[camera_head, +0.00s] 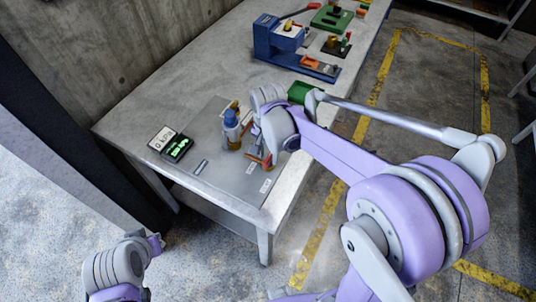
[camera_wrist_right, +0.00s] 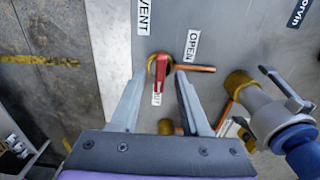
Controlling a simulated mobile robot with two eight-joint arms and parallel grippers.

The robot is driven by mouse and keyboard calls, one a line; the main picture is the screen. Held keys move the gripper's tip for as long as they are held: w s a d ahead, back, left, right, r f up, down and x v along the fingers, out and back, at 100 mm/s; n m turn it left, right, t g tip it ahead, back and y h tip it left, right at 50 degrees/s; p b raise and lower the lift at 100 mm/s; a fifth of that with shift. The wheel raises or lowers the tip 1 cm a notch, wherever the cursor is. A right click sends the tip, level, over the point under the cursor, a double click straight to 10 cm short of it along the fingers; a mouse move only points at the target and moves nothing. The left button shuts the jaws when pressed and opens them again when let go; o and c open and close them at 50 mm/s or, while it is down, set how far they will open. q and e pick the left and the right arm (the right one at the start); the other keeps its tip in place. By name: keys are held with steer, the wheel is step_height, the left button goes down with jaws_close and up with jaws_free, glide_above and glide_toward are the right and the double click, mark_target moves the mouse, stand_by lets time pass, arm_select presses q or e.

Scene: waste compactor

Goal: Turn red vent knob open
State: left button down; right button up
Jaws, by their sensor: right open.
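The red vent knob (camera_wrist_right: 161,73) sits on a brass fitting on the grey panel in the right wrist view. Its red handle points down the picture, toward a partly hidden label (camera_wrist_right: 157,98) ending in "UT". The OPEN label (camera_wrist_right: 192,46) is up and right of the knob, and the VENT label (camera_wrist_right: 145,16) is above it. My right gripper (camera_wrist_right: 160,76) is open, with one finger on each side of the knob; contact cannot be told. In the head view my right wrist largely hides this spot. Only part of my left arm shows there, at lower left, without clear fingers.
A blue-topped valve (camera_wrist_right: 284,125) with a brass fitting stands close to the right of my gripper. A copper pipe (camera_wrist_right: 196,68) runs right from the knob. A green display (camera_head: 177,149) and a blue machine (camera_head: 275,42) are on the bench (camera_head: 150,112).

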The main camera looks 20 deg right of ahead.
steer(key=shift+f, duration=0.2)
steer(key=shift+c, duration=0.2)
jaws_close()
